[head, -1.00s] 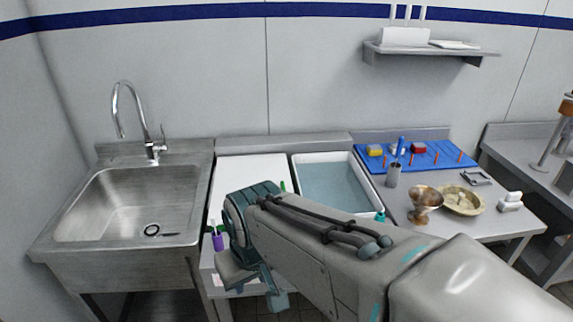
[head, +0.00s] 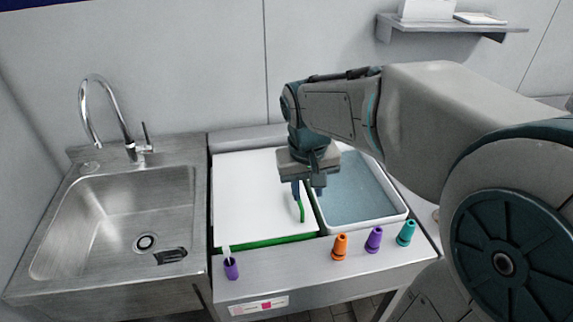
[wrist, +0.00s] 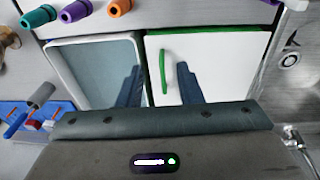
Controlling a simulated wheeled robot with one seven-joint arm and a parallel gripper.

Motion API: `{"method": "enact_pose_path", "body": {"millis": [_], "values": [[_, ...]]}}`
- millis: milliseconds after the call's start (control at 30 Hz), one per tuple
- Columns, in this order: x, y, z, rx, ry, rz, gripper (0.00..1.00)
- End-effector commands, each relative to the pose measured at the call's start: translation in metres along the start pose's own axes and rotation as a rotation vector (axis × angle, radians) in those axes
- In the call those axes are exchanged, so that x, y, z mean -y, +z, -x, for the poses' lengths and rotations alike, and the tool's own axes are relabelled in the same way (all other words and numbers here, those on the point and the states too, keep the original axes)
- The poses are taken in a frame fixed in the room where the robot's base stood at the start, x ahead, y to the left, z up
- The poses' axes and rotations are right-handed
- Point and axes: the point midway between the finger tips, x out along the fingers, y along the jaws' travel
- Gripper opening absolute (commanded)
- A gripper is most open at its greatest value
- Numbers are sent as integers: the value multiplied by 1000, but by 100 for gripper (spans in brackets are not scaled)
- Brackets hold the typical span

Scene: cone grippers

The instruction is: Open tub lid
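The white tub lid (head: 255,190) lies flat and closed on the left tub, with a green front edge (head: 268,241). Its green bar handle (head: 302,212) is near the lid's right side. The lid (wrist: 215,57) and handle (wrist: 163,75) also show in the wrist view. My gripper (head: 308,192) is above the right part of the lid, pointing down. Its two fingers are apart and empty. In the wrist view the handle appears between the fingers of my gripper (wrist: 159,67). I cannot tell how high the fingertips are above it.
An open tub of water (head: 362,195) adjoins on the right. Orange (head: 340,246), purple (head: 374,239) and teal (head: 407,232) cones stand along the front edge. Another purple cone (head: 231,268) stands front left. A steel sink (head: 120,215) is at the left.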

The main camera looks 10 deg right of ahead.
Motion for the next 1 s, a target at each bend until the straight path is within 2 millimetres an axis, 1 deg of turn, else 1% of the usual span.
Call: {"method": "enact_pose_path", "body": {"millis": [33,100,200,300,367,533,633,767,1000], "values": [[3,-18,5,25,18,4,33],[7,-38,7,49,45,5,33],[12,-61,7,75,79,7,33],[18,-76,6,92,105,9,33],[20,-82,5,97,116,9,33],[22,-88,-3,105,129,10,33],[20,-86,-15,106,129,11,33],[17,-82,-40,109,129,11,33],[10,-77,-91,108,129,11,33]]}}
